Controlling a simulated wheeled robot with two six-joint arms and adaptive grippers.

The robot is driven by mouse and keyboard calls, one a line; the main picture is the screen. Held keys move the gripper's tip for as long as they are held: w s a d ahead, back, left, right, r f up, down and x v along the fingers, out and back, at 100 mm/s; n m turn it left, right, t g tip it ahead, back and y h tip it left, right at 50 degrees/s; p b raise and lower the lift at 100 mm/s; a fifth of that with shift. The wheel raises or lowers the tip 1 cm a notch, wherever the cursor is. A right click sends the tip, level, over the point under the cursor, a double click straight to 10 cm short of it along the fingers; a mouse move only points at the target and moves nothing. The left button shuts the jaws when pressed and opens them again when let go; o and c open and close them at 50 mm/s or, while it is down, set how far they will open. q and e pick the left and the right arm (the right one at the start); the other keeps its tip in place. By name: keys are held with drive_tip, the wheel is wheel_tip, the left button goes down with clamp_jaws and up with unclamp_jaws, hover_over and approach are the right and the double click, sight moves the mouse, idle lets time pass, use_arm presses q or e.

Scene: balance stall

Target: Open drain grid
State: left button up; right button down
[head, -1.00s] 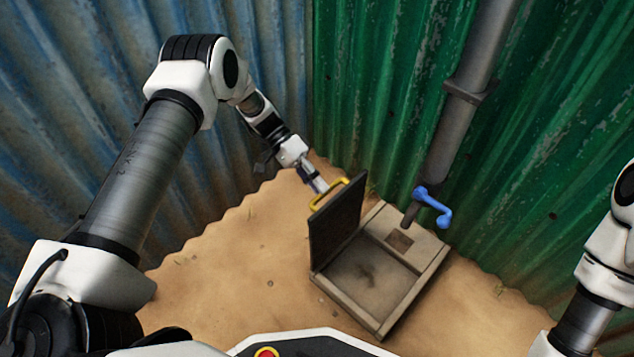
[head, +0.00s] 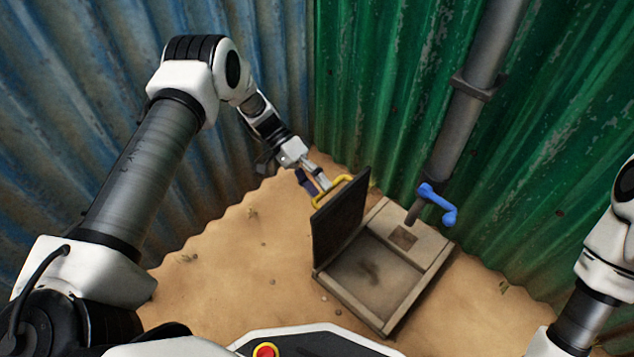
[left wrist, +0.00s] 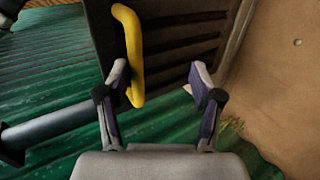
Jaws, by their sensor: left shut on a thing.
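The drain grid (head: 341,222) is a dark slatted panel standing about upright along the left side of the drain box (head: 414,288). The box's inside shows open to the right of it. A yellow handle (head: 334,190) sits on the grid's outer left face near its top. My left gripper (head: 322,184) is at this handle and shut on it. In the left wrist view the handle (left wrist: 135,60) lies against the left finger of my gripper (left wrist: 160,82), and the two fingers look spread apart. The right gripper is out of view.
A grey drainpipe (head: 452,135) with a blue crank (head: 437,204) ends above the box's far part. A blue corrugated wall (head: 60,120) and a green one (head: 385,90) meet behind. Sandy ground (head: 235,275) left of the box is free.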

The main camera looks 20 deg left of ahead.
use_arm(q)
drive_tip(key=shift+s+a+f, duration=0.1)
drive_tip(key=shift+f, duration=0.05)
wheel_tip(320, 180, up, 10)
idle(0.6)
drive_tip(key=shift+r, duration=0.25)
